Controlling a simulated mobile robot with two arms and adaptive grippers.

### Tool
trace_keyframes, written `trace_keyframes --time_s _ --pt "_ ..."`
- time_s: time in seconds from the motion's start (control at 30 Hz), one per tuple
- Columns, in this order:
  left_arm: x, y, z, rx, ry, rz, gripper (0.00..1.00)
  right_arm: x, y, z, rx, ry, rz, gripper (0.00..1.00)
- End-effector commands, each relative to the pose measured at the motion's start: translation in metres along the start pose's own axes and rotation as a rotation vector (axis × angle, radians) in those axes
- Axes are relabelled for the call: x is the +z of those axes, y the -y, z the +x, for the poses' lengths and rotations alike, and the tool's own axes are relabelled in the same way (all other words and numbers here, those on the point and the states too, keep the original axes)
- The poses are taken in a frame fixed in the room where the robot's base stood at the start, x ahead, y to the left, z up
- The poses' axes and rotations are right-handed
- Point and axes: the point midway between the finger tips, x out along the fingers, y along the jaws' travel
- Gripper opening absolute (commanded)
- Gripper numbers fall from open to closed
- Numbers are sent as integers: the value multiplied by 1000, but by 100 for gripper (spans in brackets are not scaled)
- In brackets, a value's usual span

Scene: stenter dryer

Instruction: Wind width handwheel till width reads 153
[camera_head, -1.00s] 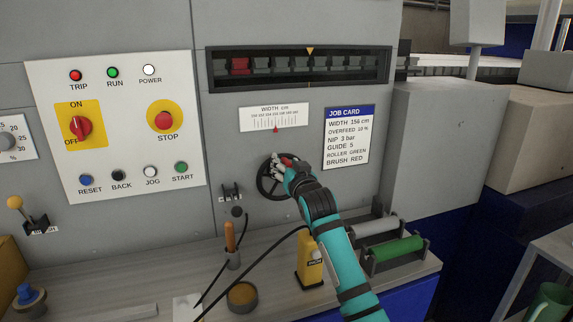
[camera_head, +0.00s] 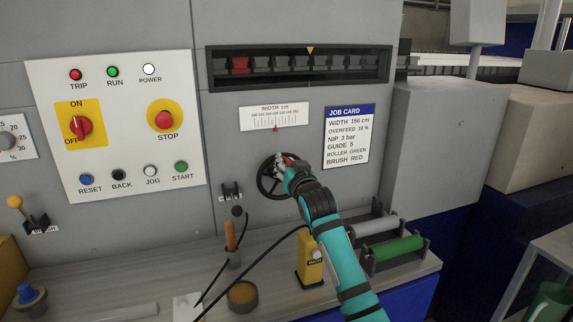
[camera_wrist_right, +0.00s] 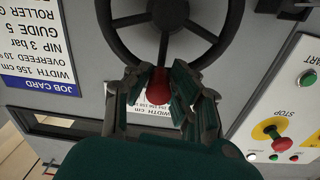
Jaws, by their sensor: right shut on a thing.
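The black width handwheel (camera_head: 262,186) is on the grey machine front, below the white width scale (camera_head: 290,113) with a red pointer (camera_head: 276,129) under it. The scale's figures are too small to read surely. My right gripper (camera_head: 285,163) is shut on the handwheel's red knob (camera_wrist_right: 159,84), at the upper right of the wheel in the head view. In the right wrist view the fingers lie on both sides of the knob, and the dark rim and spokes (camera_wrist_right: 165,42) show beyond. My left gripper is out of view.
A job card (camera_head: 347,137) right of the wheel reads width 156 cm. The button panel (camera_head: 120,130) is at the left. Below on the bench stand a yellow device (camera_head: 309,262), an orange-handled tool (camera_head: 230,238) and a green roller (camera_head: 398,249). A dark cable crosses the bench.

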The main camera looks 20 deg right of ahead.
Motion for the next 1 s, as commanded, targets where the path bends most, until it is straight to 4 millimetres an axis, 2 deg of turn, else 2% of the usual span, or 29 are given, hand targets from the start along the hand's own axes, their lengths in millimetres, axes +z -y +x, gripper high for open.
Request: trace_keyframes --time_s 0.37,1.0 --pt "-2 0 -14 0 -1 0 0 2 11 0 0 -2 -186 0" --pt "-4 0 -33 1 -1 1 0 24 39 -1 -3 -20 -768 0"
